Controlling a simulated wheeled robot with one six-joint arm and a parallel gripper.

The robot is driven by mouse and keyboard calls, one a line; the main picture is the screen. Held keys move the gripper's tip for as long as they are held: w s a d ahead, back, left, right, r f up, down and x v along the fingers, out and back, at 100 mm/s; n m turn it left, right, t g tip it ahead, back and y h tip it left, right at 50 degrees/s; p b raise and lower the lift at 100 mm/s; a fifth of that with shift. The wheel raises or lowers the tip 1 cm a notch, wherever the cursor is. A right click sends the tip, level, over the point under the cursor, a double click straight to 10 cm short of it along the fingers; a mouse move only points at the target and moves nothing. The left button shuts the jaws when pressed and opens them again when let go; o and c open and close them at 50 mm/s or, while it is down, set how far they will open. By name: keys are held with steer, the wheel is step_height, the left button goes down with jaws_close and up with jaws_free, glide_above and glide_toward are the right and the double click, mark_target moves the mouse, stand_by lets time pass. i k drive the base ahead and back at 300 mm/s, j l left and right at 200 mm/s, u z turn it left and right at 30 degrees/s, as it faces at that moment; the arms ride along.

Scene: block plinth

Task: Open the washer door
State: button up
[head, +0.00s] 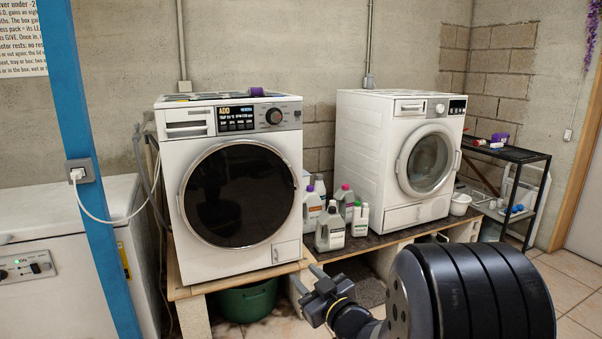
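A white front-loading washer (245,262) with a large round black door (237,196) stands on a block plinth left of centre. Its door looks shut. A second white front-loading machine (362,150) stands to the right, angled to the left one. Its round glass door (427,162) also looks shut, with a handle at the door's right edge. My gripper (307,277) is low in front of the plinth, right of the left washer and below the bottles. Its two fingers are apart with nothing visible between them. It appears clear of both machines.
Several detergent bottles (330,230) stand between the machines. A green tub (248,300) sits under the plinth. A blue post (88,150) and a white chest unit (50,260) stand at left. A black shelf rack (510,153) is at right. Tiled floor (572,285) is open at lower right.

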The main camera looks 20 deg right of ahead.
mark_target(238, 193)
steer(key=i+z, duration=0.2)
steer(key=i, duration=0.7)
steer(key=i+j+z, duration=0.15)
steer(key=i, duration=0.75)
